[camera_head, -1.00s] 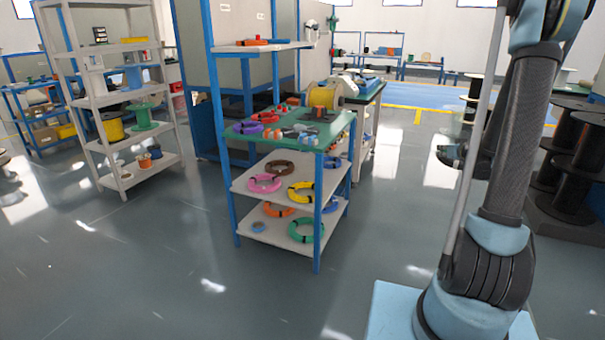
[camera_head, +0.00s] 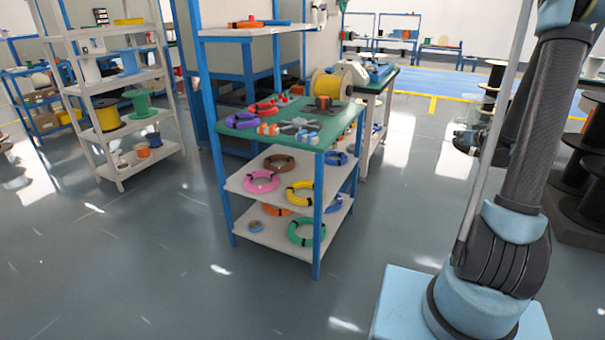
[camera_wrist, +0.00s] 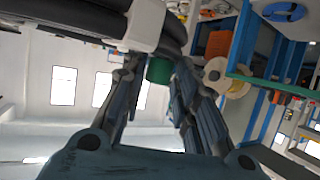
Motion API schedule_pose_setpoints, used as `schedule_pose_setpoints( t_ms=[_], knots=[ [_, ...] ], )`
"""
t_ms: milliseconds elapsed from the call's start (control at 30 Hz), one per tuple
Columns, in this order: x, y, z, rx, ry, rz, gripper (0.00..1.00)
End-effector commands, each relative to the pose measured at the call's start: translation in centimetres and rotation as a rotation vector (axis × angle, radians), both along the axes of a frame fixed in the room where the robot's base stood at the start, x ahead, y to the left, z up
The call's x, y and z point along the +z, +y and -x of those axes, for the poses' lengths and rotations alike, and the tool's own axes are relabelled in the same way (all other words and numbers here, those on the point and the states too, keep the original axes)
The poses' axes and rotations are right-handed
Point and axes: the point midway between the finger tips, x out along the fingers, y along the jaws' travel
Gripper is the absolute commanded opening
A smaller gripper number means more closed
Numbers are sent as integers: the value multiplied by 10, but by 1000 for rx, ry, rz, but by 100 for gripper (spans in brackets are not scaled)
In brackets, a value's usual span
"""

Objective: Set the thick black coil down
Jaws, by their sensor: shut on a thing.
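The thick black coil (camera_wrist: 75,14) shows in the wrist view as dark, thick strands across the top left, with a pale band (camera_wrist: 145,25) around them. Only part of it is in view. My gripper (camera_wrist: 155,72) reaches up to it, its two fingers on either side just below the band, shut on the coil. The exact contact is hard to make out. In the head view my arm stands at the right, and the coil and the gripper's fingertips cannot be made out there.
A blue-framed bench with a green top (camera_head: 340,127) holds red and purple coils and small parts. Its lower shelves carry pink (camera_head: 262,181), yellow (camera_head: 300,193), brown and green coils (camera_head: 307,231). A grey spool rack (camera_head: 118,100) stands left. Open floor (camera_head: 130,270) lies in front.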

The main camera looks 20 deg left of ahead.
Motion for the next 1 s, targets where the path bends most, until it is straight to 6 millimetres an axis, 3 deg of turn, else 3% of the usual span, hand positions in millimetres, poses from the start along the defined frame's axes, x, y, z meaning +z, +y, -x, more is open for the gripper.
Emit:
schedule_pose_setpoints(
  t_ms=[233,367,467,700,1000],
  knots=[
    [-1,10,-3,13,0,1,0],
    [-7,37,-17,54,0,1,0],
    [-16,75,-33,109,-1,3,0],
    [-46,191,-66,260,-3,9,0],
    [-89,338,-74,437,-4,16,0]
  ],
)
